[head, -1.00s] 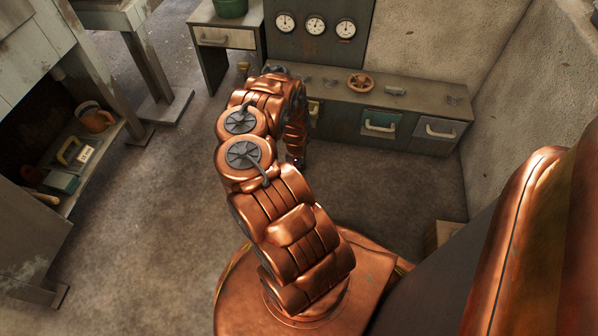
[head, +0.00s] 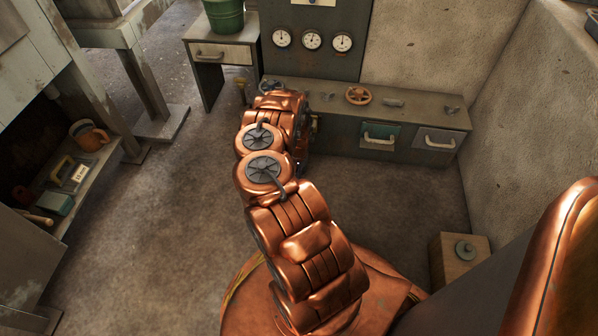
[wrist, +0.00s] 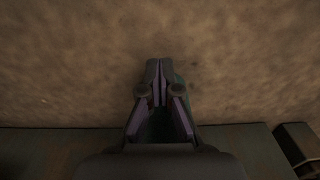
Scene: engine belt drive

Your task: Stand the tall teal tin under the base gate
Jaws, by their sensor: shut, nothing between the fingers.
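I cannot make out a tall teal tin or a base gate for certain in either view. A small teal box-like thing (head: 55,201) lies on the low shelf at the left of the head view; I cannot tell whether it is a tin. My gripper (wrist: 157,70) shows in the wrist view with its fingers together and nothing between them. It points at a bare brown surface. In the head view my copper arm hides the gripper, near the low grey cabinet (head: 400,107).
The cabinet carries an orange handwheel (head: 359,95) and has a teal drawer (head: 380,136). Gauges (head: 312,41) hang behind it. A green bucket (head: 223,15) stands on a side table. An orange mug (head: 88,135) sits on the left shelf. A wooden box (head: 459,262) stands right. Floor between is clear.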

